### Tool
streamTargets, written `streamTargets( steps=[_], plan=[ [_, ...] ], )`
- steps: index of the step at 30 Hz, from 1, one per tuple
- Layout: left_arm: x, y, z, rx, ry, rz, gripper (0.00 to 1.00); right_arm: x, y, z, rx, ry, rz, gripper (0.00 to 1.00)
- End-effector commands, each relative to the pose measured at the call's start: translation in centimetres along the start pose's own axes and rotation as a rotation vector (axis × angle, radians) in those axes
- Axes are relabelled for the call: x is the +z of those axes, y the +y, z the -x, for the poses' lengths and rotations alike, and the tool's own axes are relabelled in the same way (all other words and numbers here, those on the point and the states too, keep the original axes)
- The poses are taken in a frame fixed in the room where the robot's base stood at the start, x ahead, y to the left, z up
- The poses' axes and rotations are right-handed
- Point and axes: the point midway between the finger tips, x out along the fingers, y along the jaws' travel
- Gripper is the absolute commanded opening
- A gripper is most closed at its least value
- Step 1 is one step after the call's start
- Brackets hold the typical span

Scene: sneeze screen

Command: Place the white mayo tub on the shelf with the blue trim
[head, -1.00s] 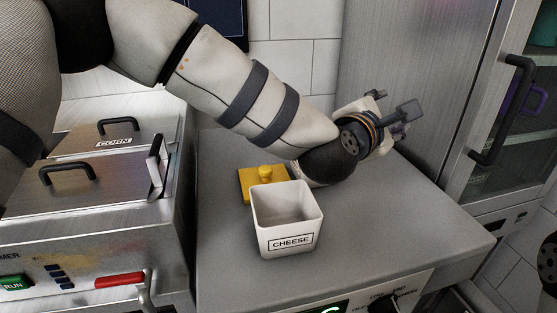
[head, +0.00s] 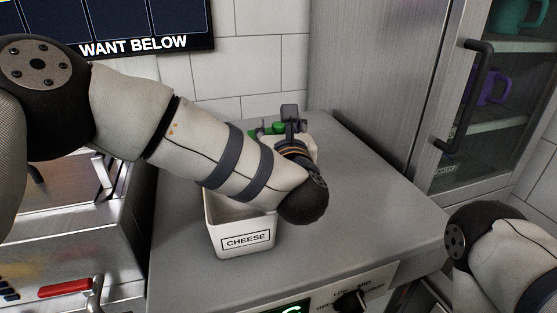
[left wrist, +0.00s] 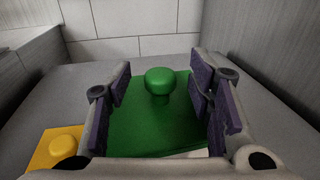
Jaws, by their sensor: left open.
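A green lid with a round knob (left wrist: 160,98) lies between the parted fingers of my left gripper (left wrist: 163,100) in the left wrist view. A small white edge shows under its near side; I cannot tell whether it belongs to the mayo tub. Part of the green lid (head: 278,127) shows at the back of the counter in the head view. My left gripper (head: 283,122) is open there, mostly hidden behind its own wrist. No label reading mayo is visible. I see no shelf with blue trim. My right gripper is out of view.
A white tub labelled CHEESE (head: 243,240) stands on the grey counter (head: 365,200), partly under my left forearm. A yellow lid (left wrist: 62,147) lies left of the green one. A glass-door cabinet (head: 470,110) with mugs stands at the right. The counter's right part is clear.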

Motion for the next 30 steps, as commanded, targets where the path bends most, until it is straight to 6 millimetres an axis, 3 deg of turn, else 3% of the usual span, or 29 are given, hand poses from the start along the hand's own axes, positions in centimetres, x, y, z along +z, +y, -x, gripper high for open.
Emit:
streamTargets(
  steps=[3, 9, 15, 16, 26, 30],
  plan=[
    [-0.2, 0.0, -1.2, 0.0, 0.002, -0.001, 0.48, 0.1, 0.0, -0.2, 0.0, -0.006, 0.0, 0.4],
    [0.0, 0.0, -1.3, -0.001, 0.0, -0.001, 0.48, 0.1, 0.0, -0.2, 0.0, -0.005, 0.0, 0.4],
    [0.0, 0.0, -1.3, -0.001, 0.001, -0.001, 0.02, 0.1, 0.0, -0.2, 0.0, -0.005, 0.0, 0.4],
    [0.0, 0.0, -1.3, -0.001, 0.001, -0.001, 0.0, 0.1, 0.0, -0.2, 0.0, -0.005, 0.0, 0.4],
    [0.1, 0.0, -1.2, -0.001, 0.0, -0.001, 0.0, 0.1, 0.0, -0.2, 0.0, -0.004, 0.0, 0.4],
    [1.6, 0.0, -1.2, 0.0, -0.003, 0.001, 0.0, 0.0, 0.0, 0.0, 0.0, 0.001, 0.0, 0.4]
  ],
)
